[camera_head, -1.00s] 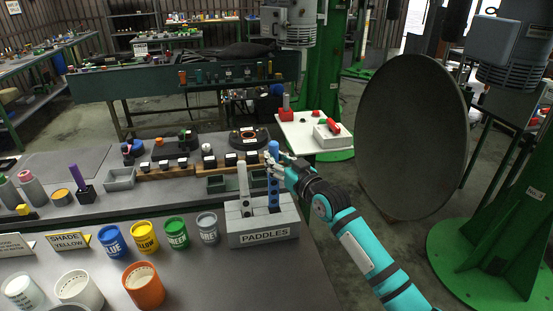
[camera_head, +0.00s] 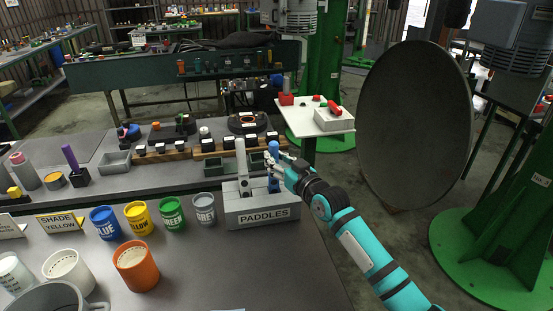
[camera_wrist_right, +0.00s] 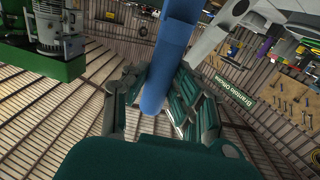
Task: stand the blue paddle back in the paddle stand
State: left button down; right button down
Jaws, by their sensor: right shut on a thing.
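The blue paddle (camera_head: 273,148) stands upright in the right half of the grey paddle stand (camera_head: 262,217), labelled PADDLES. Its lower end is hidden inside the stand. My right gripper (camera_head: 280,163) comes from the right and is shut on the blue paddle's upper part. In the right wrist view the blue paddle (camera_wrist_right: 175,50) runs between the fingers (camera_wrist_right: 152,98). My left gripper is not in view.
Grey (camera_head: 205,208), green (camera_head: 172,213), yellow (camera_head: 138,218) and blue (camera_head: 105,222) labelled cups line up left of the stand. An orange cup (camera_head: 136,266) stands nearer. A raised shelf with black-capped items (camera_head: 165,148) lies behind. The bench's front right is clear.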

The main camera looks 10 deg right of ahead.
jog(key=c, duration=1)
grip_release()
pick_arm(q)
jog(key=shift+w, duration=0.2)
pick_arm(e)
jog(key=v, duration=1.2)
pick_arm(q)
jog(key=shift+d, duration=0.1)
